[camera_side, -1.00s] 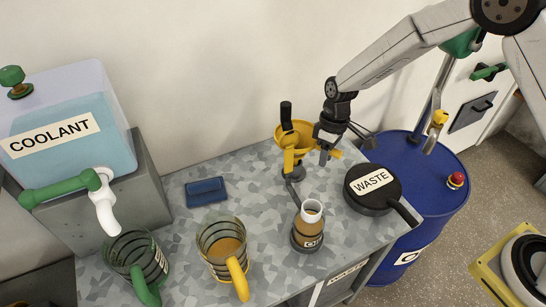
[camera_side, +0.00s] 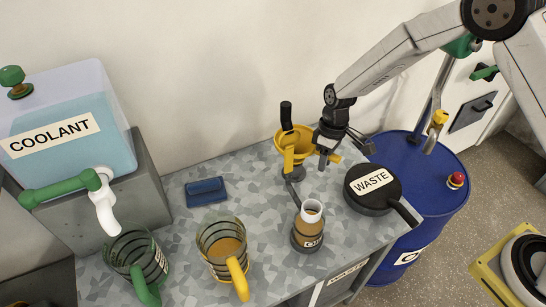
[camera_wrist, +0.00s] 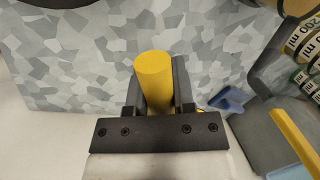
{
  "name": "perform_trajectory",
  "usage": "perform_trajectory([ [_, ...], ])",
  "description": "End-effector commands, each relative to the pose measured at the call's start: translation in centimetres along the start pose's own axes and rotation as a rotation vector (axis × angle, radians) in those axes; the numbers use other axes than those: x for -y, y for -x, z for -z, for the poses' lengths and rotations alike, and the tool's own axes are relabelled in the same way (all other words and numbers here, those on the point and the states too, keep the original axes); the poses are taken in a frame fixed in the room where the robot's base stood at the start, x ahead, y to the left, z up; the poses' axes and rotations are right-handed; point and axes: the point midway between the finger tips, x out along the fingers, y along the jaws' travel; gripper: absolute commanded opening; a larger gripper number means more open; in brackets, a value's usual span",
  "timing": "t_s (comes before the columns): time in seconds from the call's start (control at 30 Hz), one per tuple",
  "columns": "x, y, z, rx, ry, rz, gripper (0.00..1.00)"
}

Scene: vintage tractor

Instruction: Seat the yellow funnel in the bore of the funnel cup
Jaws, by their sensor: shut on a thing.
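The yellow funnel (camera_side: 303,134) is at the back of the bench in the side view, bowl up, with its stem pointing down. My gripper (camera_side: 329,153) is at its right. In the wrist view my gripper (camera_wrist: 160,95) is shut on a yellow cylindrical part of the funnel (camera_wrist: 155,70), which looks like its handle. A small dark cup-like piece (camera_side: 294,174) stands directly below the funnel and appears to be the funnel cup. Its bore is hidden, and I cannot tell whether the stem is inside it. A black upright grip (camera_side: 286,114) shows behind the bowl.
A bottle (camera_side: 308,228) with a white neck stands in front. Two striped jugs (camera_side: 221,249) (camera_side: 137,262), a blue block (camera_side: 206,191) and the coolant tank (camera_side: 65,130) are left.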

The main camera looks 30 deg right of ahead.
Motion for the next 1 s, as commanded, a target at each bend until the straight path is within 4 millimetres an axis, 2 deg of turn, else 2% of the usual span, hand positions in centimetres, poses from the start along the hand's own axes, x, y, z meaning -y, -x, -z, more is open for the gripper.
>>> perform_trajectory([
  [1.0,-0.4,-1.7,0.1,-0.001,0.001,0.0,0.0],
])
